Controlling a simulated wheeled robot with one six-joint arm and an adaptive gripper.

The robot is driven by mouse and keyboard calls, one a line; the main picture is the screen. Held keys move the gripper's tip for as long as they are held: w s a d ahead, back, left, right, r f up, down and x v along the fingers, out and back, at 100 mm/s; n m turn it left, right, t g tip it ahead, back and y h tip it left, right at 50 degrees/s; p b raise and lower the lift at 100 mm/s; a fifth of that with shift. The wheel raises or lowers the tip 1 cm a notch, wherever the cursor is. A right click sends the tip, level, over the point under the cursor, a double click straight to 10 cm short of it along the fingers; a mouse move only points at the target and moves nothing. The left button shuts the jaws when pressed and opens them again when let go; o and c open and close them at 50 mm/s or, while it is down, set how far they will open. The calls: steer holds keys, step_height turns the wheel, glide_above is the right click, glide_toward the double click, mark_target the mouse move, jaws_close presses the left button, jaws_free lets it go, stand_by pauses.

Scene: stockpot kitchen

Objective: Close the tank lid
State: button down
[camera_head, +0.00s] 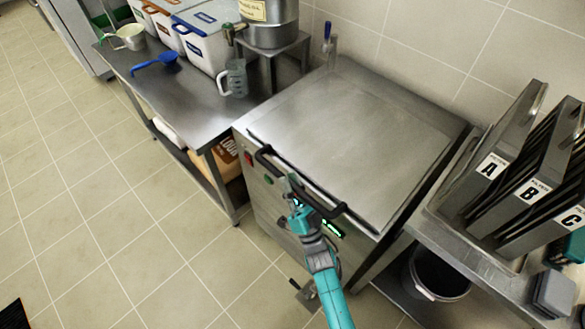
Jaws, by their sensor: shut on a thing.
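The tank (275,215) is a steel cabinet against the tiled wall. Its flat steel lid (350,122) lies over the top and looks level and down. A long black bar handle (323,207) runs along the lid's front edge. My gripper (293,188) comes from below on my teal arm and is shut on the handle, left of its middle. The fingertips are small in the picture and partly merge with the handle. Any narrow gap under the lid's front edge is too small to tell.
A steel table (190,100) at left holds white bins (205,45), a blue scoop (158,64), a clear jug (233,78) and a steel pot (270,22). At right, labelled filter plates (497,160) stand in a sink unit above a black bucket (437,275). Floor at left is free.

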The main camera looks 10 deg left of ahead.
steer(key=shift+f, duration=0.85)
steer(key=c, duration=1.1)
jaws_free()
steer(key=shift+o, duration=0.2)
steer(key=shift+r, duration=0.3)
steer(key=w+d+r+m+h, duration=0.2)
steer(key=r+m+h, duration=0.1)
steer(key=r, duration=0.6)
steer(key=w+d+r+m+t+h, duration=0.1)
steer(key=w+d+r+m+h, duration=0.1)
steer(key=r, duration=0.8)
steer(key=w+d+r+m+h, duration=0.2)
steer(key=w+r+m+h, duration=0.2)
steer(key=r, duration=0.5)
steer(key=shift+w+r+m, duration=0.15)
steer(key=shift+r+m, duration=0.25)
steer(key=shift+m, duration=0.6)
